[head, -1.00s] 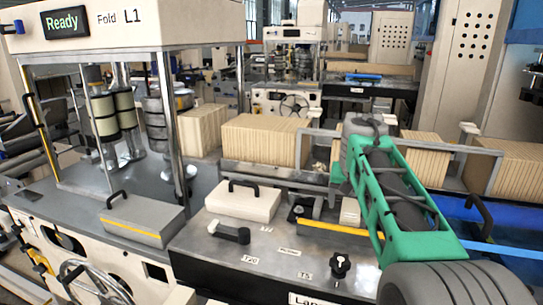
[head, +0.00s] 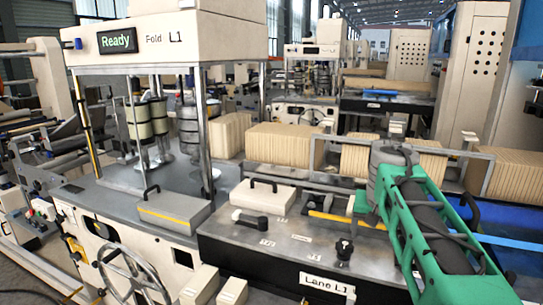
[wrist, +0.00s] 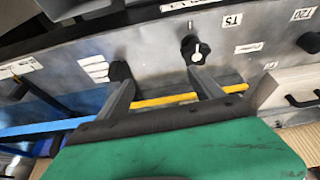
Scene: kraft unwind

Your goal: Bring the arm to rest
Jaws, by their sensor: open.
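My green and grey arm (head: 430,225) reaches in from the right of the head view, over the right part of the machine's dark control panel. Its end is hidden there behind its own links. In the wrist view my gripper (wrist: 160,80) shows two grey fingers spread apart, with nothing between them. Beyond the fingers are the grey panel and a black knob with a white mark (wrist: 195,48). The same knob seems to show in the head view (head: 344,248). I cannot tell the exact gap between fingertips and panel.
A fold unit with a "Ready" display (head: 117,40) stands at the left. A white block with a black handle (head: 263,196) and a grey box (head: 172,212) sit on the machine. Brown folded stacks (head: 280,146) stand behind a metal rail. A handwheel (head: 133,278) is at the front.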

